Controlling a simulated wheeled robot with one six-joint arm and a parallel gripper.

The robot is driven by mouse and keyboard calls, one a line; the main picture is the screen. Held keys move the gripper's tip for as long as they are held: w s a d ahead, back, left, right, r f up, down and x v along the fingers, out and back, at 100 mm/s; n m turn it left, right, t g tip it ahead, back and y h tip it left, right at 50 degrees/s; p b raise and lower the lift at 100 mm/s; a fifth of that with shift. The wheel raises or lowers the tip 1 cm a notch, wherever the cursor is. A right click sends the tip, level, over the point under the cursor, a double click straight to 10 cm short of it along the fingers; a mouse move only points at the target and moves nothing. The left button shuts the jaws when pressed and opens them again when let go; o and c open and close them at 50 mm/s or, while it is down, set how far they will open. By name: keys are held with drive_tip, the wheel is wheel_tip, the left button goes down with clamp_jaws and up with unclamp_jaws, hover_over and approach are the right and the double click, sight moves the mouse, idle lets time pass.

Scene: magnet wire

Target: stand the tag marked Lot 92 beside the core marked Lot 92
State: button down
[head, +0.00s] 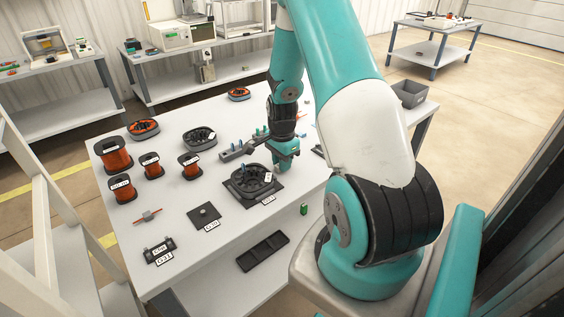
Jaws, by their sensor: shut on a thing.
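My gripper (285,160) is over the middle of the white table, just right of a black ring-shaped core (240,186) on a dark square mat (263,203). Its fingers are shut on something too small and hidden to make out. A white label (268,199) lies at the mat's front corner. Another grey core (199,138) stands farther back, with orange-wound cores at the back left (145,127) and back (239,93). Two white tags (160,246) sit at a dark holder at the front left. I cannot read Lot 92 on any label.
Several copper wire spools (115,154) stand at the left. A small dark plate (204,213) with a label (212,225) lies in front.

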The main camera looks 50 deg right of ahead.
drive_tip(key=shift+f, duration=0.15)
drive_tip(key=c, duration=1)
unclamp_jaws()
drive_tip(key=shift+c, duration=0.2)
